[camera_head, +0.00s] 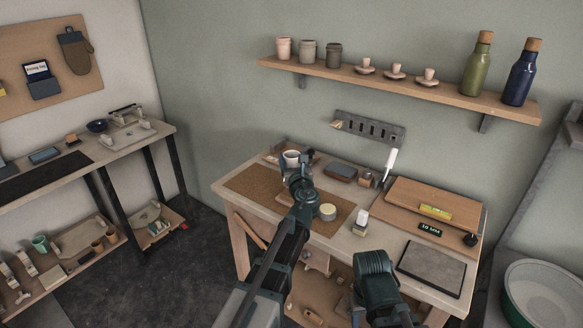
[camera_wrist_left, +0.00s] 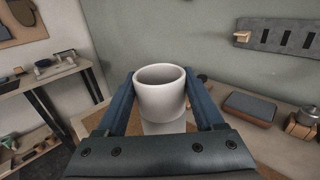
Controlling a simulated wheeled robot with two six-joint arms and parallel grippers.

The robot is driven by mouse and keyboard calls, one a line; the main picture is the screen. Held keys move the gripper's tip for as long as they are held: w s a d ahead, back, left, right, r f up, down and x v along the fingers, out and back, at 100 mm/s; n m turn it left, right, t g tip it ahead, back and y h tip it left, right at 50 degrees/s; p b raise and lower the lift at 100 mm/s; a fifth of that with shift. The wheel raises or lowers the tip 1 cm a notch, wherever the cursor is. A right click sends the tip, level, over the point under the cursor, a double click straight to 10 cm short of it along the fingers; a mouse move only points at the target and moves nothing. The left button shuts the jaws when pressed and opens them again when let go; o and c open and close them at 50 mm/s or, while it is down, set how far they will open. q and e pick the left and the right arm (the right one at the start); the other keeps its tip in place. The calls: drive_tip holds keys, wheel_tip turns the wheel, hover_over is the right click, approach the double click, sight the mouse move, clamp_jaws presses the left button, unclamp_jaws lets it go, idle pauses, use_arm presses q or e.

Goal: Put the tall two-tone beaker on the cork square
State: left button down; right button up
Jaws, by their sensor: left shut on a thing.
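A pale, whitish beaker (camera_head: 291,156) is at the far end of my left arm in the head view. It also shows upright and open-topped in the left wrist view (camera_wrist_left: 161,98), with a slightly different lower part below. My left gripper (camera_wrist_left: 160,108) is shut on it, one blue finger on each side. In the head view my left gripper (camera_head: 296,174) is over the back left of the worktable. A brown cork-like mat (camera_head: 248,182) lies beneath, partly hidden by my arm. I cannot tell whether the beaker touches anything below. The fingers of my right gripper do not show.
A round pale-topped tin (camera_head: 327,212) and a small white-topped bottle (camera_head: 361,219) stand near my left arm. A grey case (camera_head: 343,172) lies behind. A wooden board (camera_head: 405,205) and a dark-edged grey-brown square (camera_head: 432,270) occupy the right side.

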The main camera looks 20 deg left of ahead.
use_arm(q)
drive_tip(key=shift+w+f+b, duration=0.1)
drive_tip(key=shift+f+b, duration=1.8)
drive_tip(key=shift+r, duration=0.2)
drive_tip(key=shift+f, duration=0.15)
unclamp_jaws()
drive_tip(key=shift+r, duration=0.25)
drive_tip(key=v, duration=1.2)
